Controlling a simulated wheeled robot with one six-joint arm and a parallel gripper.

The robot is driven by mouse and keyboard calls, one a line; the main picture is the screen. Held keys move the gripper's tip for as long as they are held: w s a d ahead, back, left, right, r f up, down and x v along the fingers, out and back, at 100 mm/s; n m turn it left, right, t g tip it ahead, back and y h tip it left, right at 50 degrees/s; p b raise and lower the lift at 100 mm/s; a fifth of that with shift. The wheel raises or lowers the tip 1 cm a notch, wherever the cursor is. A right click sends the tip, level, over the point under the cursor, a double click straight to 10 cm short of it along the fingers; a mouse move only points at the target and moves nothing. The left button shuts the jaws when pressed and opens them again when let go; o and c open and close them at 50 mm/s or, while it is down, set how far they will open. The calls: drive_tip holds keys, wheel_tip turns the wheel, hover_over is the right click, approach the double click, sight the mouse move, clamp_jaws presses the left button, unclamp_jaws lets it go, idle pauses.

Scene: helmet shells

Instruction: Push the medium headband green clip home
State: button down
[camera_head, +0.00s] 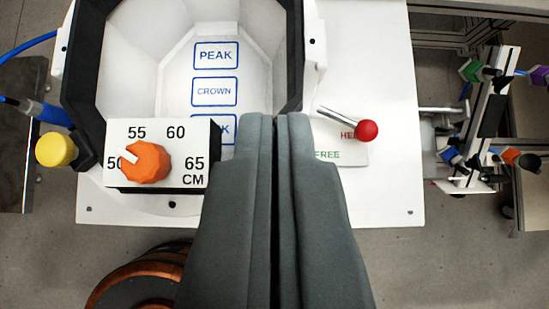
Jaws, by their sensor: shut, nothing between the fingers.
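My gripper (277,118) is shut and empty. It reaches up from the bottom middle, its tips over the lower right rim of a black-framed white tray (145,55). I cannot make out a headband or its clip for certain. A small green piece (469,70) shows on a metal stand (490,120) at the far right, well apart from my gripper. It is too small to tell if it is the green clip, or how it is seated. My fingers hide part of the tray and the white board below.
A dial box (198,155) with an orange knob (147,162) sits left of my gripper. A yellow button (56,150) is farther left. A red-balled lever (366,131) stands close on the right. The white board (395,190) is clear at its lower right.

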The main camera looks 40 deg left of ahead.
drive_tip(key=shift+w+a+f, duration=0.1)
drive_tip(key=shift+f, duration=2.05)
drive_tip(key=shift+f, duration=1.35)
drive_tip(key=s+d+r, duration=0.2)
drive_tip(key=s+r, duration=0.1)
drive_tip(key=r, duration=0.3)
drive_tip(key=s+d+r, duration=0.2)
drive_tip(key=s+r, duration=0.1)
drive_tip(key=r, duration=0.3)
drive_tip(key=shift+r, duration=0.25)
drive_tip(key=shift+d, duration=0.1)
